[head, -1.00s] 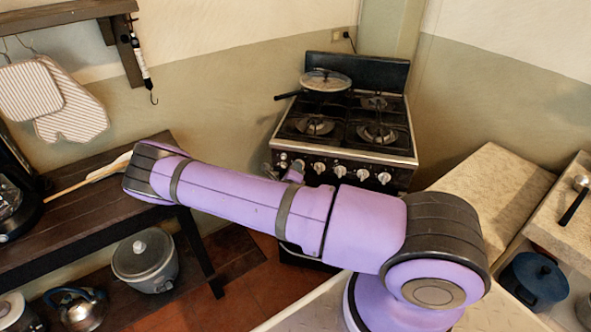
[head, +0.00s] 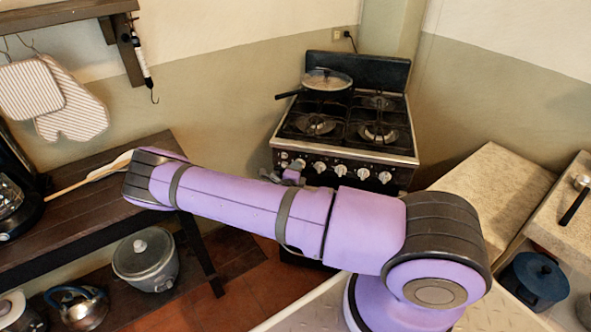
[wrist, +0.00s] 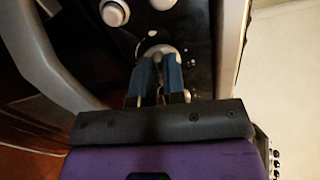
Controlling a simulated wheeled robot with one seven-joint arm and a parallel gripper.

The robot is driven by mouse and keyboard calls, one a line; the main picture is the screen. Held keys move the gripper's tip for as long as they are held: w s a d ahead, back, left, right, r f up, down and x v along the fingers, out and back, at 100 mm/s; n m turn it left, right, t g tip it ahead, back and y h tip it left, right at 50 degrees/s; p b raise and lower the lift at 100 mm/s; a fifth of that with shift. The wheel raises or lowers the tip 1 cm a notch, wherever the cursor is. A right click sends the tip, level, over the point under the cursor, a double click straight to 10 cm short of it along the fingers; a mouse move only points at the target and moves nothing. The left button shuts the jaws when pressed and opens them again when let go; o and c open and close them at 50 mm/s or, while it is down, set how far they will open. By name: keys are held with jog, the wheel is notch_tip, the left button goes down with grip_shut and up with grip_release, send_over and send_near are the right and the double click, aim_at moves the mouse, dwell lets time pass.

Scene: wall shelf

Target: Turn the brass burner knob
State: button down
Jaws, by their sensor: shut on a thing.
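The stove (head: 345,120) stands against the back wall, with a row of pale knobs (head: 341,171) along its dark front panel. In the wrist view, my gripper (wrist: 160,70) has its two blue-grey fingers close together on a pale, metallic-looking knob (wrist: 161,50) at the end of the row. The fingers cover much of this knob, so its pointer cannot be read, and a brass colour is not clear. In the head view, my forearm hides most of the gripper, near the panel's left end.
A lidded pan (head: 326,82) sits on the stove's back left burner. A dark wooden table (head: 110,205) stands at left, with a grey lidded pot (head: 146,258) below it. A pale counter (head: 490,190) is close to the stove's right.

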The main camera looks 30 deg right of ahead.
jog(key=c, duration=1.2)
grip_release()
jog(key=shift+s+a, duration=0.35)
jog(key=shift+a, duration=0.1)
jog(key=v, duration=0.9)
jog(key=shift+s+a, duration=0.25)
jog(key=shift+s, duration=0.05)
grip_shut()
